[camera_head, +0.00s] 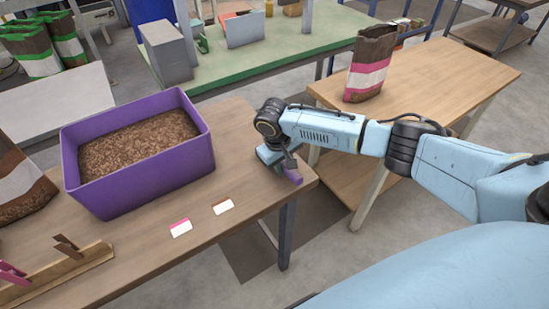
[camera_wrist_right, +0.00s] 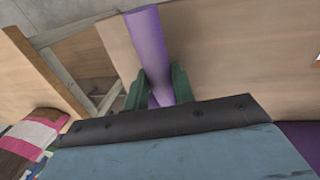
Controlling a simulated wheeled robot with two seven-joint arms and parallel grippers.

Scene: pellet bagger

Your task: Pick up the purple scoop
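The purple scoop (camera_head: 293,176) shows only in part at the right end of the near wooden table, mostly hidden by my right gripper (camera_head: 281,166). In the right wrist view a long purple handle (camera_wrist_right: 148,45) runs between the two green fingers of the right gripper (camera_wrist_right: 158,86). The fingers lie close along both sides of the handle. I cannot tell whether they press on it, or whether the scoop rests on the table. My left gripper is not in view.
A purple bin (camera_head: 140,182) of brown pellets stands on the near table (camera_head: 150,260). Two small cards (camera_head: 181,228) and a wooden rack with clips (camera_head: 60,273) lie in front. A pink-banded bag (camera_head: 370,65) stands on the right table (camera_head: 440,75). A floor gap separates the tables.

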